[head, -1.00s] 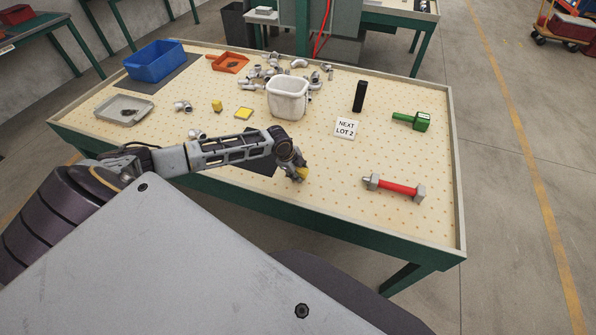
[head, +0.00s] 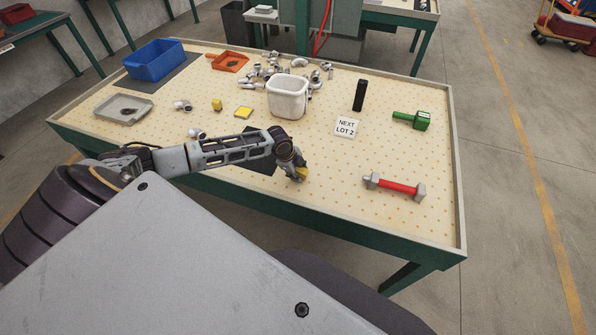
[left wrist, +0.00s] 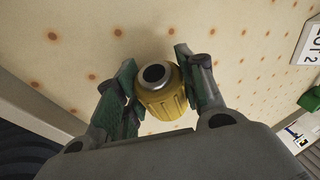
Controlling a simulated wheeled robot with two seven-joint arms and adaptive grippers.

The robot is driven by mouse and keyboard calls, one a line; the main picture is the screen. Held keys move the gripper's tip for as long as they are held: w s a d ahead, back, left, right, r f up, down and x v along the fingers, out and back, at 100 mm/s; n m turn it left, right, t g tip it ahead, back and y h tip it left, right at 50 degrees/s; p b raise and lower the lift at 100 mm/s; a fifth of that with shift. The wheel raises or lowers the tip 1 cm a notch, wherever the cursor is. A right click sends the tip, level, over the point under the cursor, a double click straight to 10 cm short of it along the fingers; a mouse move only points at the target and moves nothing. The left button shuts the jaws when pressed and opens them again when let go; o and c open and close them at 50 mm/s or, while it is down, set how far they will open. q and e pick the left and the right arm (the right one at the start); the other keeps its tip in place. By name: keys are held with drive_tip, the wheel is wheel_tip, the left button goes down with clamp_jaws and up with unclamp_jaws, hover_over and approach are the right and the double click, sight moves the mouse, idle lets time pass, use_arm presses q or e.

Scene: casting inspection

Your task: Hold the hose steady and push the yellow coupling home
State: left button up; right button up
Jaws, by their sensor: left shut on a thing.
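My left gripper (head: 301,175) is low over the front middle of the pegboard table. It is shut on the yellow coupling (head: 303,172), a ribbed yellow sleeve with a metal collar. In the left wrist view the coupling (left wrist: 166,100) sits between the two green-padded fingers of the gripper (left wrist: 158,78), its round dark opening facing the camera. No hose shows at the coupling. A thin red line (head: 322,32) hangs behind the table; I cannot tell whether it is the hose. My right gripper is not in view.
A red bar with grey ends (head: 395,187) lies right of the gripper. A white bin (head: 288,97), a lot sign (head: 346,128), a black cylinder (head: 359,96) and a green-handled tool (head: 412,120) stand farther back. Metal fittings (head: 262,74) lie behind the bin.

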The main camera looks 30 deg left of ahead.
use_arm(q)
drive_tip(key=o, duration=1.1)
drive_tip(key=v, duration=1.2)
idle(0.7)
